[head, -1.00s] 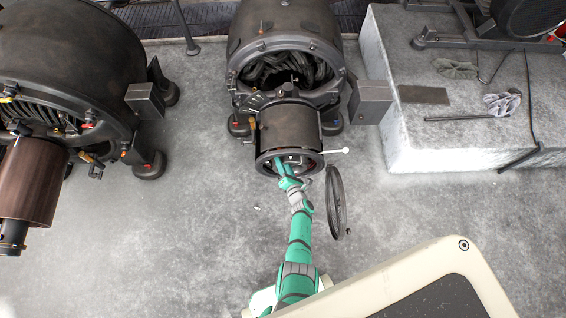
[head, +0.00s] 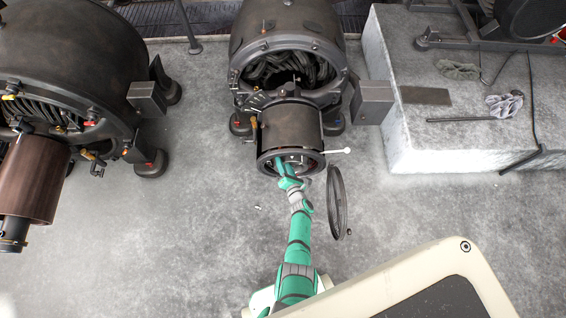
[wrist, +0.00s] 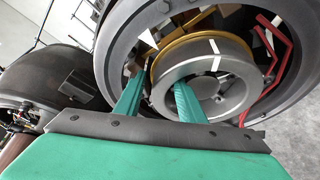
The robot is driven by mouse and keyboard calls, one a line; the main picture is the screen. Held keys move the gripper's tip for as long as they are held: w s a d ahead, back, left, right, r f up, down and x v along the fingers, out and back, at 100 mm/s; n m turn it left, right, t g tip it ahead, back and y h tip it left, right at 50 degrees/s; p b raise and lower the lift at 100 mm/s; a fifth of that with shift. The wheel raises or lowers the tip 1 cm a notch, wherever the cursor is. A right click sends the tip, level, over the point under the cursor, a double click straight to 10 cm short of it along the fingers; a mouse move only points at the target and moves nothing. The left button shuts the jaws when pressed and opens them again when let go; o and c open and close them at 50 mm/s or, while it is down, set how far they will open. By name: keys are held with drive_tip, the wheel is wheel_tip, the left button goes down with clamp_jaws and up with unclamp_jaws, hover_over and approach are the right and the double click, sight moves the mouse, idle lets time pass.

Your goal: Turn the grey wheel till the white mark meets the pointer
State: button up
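The grey wheel (wrist: 236,85) sits inside the round open end of the dark dynamo in the wrist view. It has a hollow, rimmed face and a gold ring behind it. A white mark (wrist: 216,58) crosses its upper rim. The fingers are apart, and firm contact does not show. In the head view, my gripper's tip is inside the housing (head: 290,120).
A red bent rod (wrist: 284,65) is right of the wheel, inside the opening. Another dynamo (head: 70,65) is at left. Floor between them is clear.

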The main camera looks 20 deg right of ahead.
drive_tip(key=v, duration=1)
drive_tip(key=shift+s, duration=0.4)
drive_tip(key=shift+a+r, duration=0.1)
